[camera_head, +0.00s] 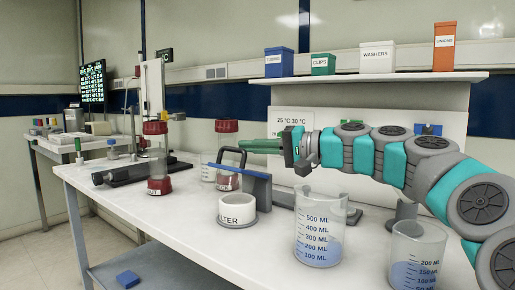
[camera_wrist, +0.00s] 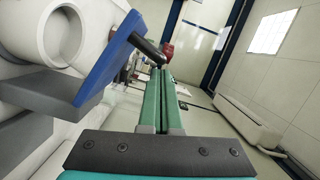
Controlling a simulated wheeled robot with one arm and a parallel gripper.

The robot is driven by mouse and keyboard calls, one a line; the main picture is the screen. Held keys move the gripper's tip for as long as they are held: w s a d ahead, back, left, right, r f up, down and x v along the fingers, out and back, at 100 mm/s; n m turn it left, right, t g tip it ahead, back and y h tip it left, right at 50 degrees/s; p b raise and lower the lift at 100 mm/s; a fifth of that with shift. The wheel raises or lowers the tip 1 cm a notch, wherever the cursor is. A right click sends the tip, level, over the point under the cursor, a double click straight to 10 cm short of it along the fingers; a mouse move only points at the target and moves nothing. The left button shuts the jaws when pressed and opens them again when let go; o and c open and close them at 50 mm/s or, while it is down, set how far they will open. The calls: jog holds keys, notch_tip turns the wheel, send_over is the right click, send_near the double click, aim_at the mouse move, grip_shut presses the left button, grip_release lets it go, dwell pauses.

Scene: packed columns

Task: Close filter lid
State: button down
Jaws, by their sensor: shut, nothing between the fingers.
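The white filter housing (camera_head: 236,213), marked "FILTER", stands on the bench with its round mouth up. The wrist view shows the blue lid (camera_wrist: 108,62), the white housing (camera_wrist: 45,105) and the handle (camera_wrist: 148,48) to the left of the fingers. My gripper (camera_head: 262,146) has green fingers, shut and empty, just behind and above the lid. Its fingers (camera_wrist: 160,85) point past the handle; contact with the lid or handle is unclear.
Two beakers with blue liquid, one at the middle (camera_head: 318,232) and one at the right (camera_head: 415,255), stand near the bench front. A shelf (camera_head: 390,78) with several small boxes runs above at the back.

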dwell(0.3)
jog(key=shift+s+a+f+n+b, duration=0.2)
jog(key=shift+f+n+b, duration=0.15)
jog(key=shift+b, duration=0.25)
jog(key=shift+s+a+f+n+b, duration=0.2)
jog(key=shift+n+b, duration=0.15)
jog(key=shift+b, duration=0.2)
jog(key=shift+r, duration=0.15)
jog(key=shift+d, duration=0.1)
